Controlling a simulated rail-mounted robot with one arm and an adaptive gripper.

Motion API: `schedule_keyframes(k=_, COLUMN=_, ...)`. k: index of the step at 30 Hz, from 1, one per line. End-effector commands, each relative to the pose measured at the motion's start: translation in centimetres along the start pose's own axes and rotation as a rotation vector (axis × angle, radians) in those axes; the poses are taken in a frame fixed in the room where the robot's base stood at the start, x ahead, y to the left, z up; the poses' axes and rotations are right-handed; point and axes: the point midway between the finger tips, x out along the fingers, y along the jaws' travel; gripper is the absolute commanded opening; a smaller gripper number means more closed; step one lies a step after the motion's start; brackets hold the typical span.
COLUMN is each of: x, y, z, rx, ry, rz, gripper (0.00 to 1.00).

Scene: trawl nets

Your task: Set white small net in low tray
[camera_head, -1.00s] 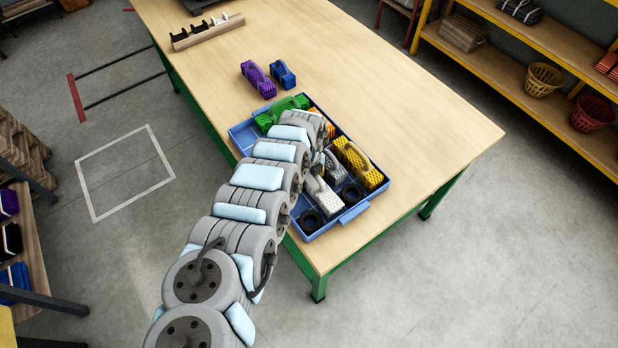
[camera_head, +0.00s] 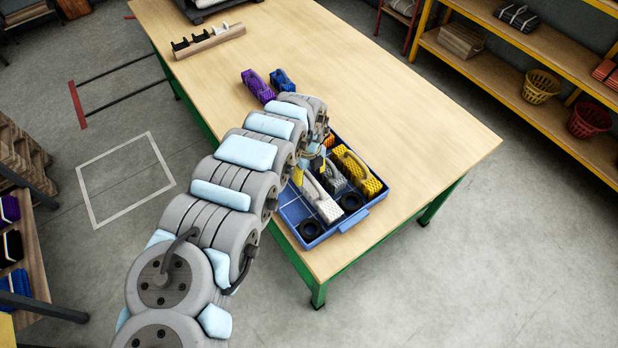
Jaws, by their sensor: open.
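A white small net (camera_head: 329,210) with a grey loop handle lies in the near part of a low blue tray (camera_head: 347,218) on the wooden table. My gripper (camera_head: 311,168) is over the tray, just beyond the white net as seen in the head view. It is open, with yellow-tipped fingers partly visible. My own arm covers the left and far parts of the tray. I cannot tell whether a finger touches the net's handle.
Yellow nets (camera_head: 361,178), a grey net and black rings (camera_head: 310,229) share the blue tray. Purple (camera_head: 257,87) and blue nets (camera_head: 282,79) stand beyond it. A wooden rack (camera_head: 208,42) and a dark tray (camera_head: 203,14) are at the far end. The table's right side is clear.

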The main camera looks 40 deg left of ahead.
Motion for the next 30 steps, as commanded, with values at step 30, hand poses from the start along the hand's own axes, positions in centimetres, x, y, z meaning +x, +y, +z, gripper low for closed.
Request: schedule_keyframes(k=30, x=-4.4, y=0.0, z=-0.1, rx=0.001, ry=0.0, rz=0.001, gripper=0.62)
